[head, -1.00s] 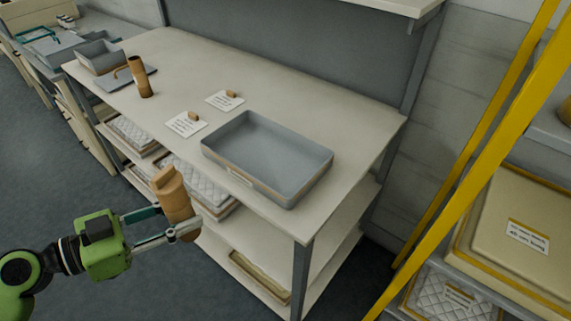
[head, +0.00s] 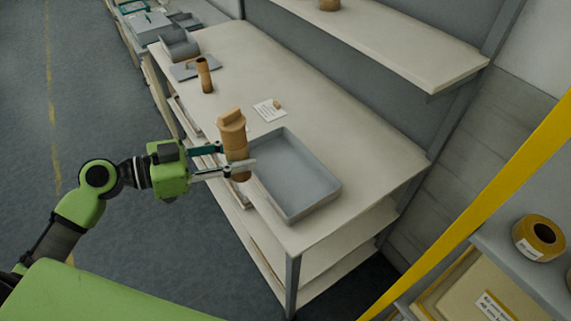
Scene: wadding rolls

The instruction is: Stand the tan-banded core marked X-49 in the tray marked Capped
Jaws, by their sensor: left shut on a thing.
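My left gripper (head: 222,163) is shut on a tan core (head: 233,138), a brown upright cylinder with a raised cap-like top. It holds the core in the air at the near left edge of the grey tray (head: 316,212), partly in front of that tray. The tray is empty where it shows, on the bench. I cannot read any mark on the core or the tray. Another brown core (head: 205,75) stands farther back on the bench. My right gripper is not in view.
A grey bin (head: 180,45) stands at the far end. A yellow post (head: 480,195) and a yellow roll (head: 540,238) are at right.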

